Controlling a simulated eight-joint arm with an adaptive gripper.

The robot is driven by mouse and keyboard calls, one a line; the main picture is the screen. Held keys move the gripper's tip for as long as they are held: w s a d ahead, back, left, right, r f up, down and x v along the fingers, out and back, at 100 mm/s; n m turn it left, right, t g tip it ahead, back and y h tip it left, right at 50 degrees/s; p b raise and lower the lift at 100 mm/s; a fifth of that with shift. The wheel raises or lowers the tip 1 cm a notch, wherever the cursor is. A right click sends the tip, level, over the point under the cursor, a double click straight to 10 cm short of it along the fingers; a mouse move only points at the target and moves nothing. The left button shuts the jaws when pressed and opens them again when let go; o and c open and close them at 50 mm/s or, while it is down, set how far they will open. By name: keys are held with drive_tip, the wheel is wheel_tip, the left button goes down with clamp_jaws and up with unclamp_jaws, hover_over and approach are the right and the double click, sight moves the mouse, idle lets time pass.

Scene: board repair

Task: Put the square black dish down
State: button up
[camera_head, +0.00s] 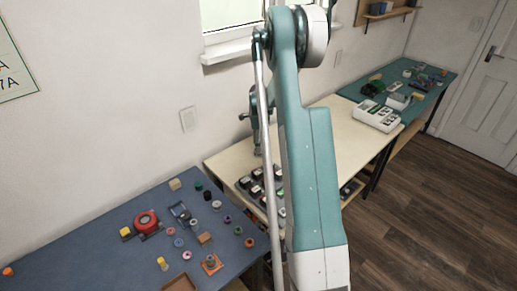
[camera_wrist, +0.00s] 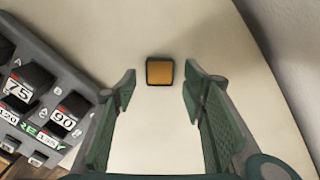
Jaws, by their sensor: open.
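The square black dish (camera_wrist: 160,84) rests on the pale tabletop in the wrist view, with a flat orange-yellow square inside its dark rim. My gripper (camera_wrist: 160,76) is open, its two green fingers wide apart to the left and right. The dish lies in line with the gap between the fingertips, and neither finger touches it. In the head view my arm reaches over the pale table (camera_head: 335,125). The dish cannot be made out there.
A grey rack (camera_wrist: 75,85) with black numbered blocks stands close to the left finger. A pale wall (camera_wrist: 290,40) rises at the right. Bare tabletop surrounds the dish. A blue bench (camera_head: 90,240) with small parts stands at the left.

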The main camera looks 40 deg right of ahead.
wheel_tip(320, 180, up, 9)
drive_tip(key=p, duration=0.1)
drive_tip(key=shift+r, duration=0.15)
idle(0.8)
drive_tip(key=s+a+r+n+t, duration=0.1)
drive_tip(key=s+a+r+n, duration=0.25)
drive_tip(key=a+r, duration=0.5)
drive_tip(key=s+a+r+n+t+h, duration=0.1)
drive_tip(key=s+a+r+n, duration=0.35)
drive_tip(key=a, duration=0.65)
drive_tip(key=s+a+r+n+t, duration=0.1)
drive_tip(key=s+a+r+n, duration=0.1)
drive_tip(key=a+r+n, duration=0.55)
drive_tip(key=s+a+n+t+y, duration=0.1)
drive_tip(key=s+a+n+t, duration=0.3)
drive_tip(key=s+a+n, duration=0.7)
drive_tip(key=shift+s+a+r, duration=0.35)
drive_tip(key=shift+s+a, duration=5.65)
drive_tip(key=shift+s, duration=0.65)
